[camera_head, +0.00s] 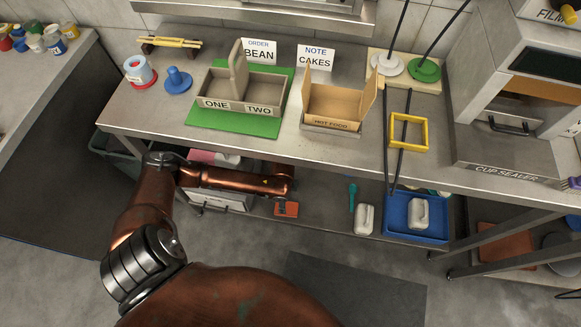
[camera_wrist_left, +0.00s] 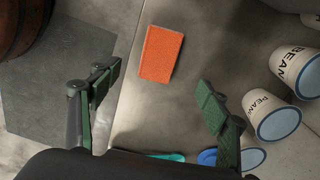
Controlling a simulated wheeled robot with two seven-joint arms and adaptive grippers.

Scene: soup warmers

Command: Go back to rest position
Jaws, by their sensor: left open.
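My left arm comes in from the left in the head view and reaches low across the front of the counter. My left gripper (camera_wrist_left: 159,82) is open and empty in the left wrist view, with its two green-padded fingers spread wide apart. An orange block (camera_wrist_left: 161,54) lies on the grey surface beyond the fingertips, apart from them. It also shows in the head view (camera_head: 287,209), on the lower shelf just below the end of my left arm. My right gripper is not in view.
The steel counter (camera_head: 345,155) carries a two-part box (camera_head: 265,90) on a green mat and an open cardboard box (camera_head: 333,106). Below, a teal utensil (camera_head: 352,196), a white container (camera_head: 364,219) and a blue tray (camera_head: 398,231) are to the right. Labelled cups (camera_wrist_left: 272,117) are at the wrist view's right.

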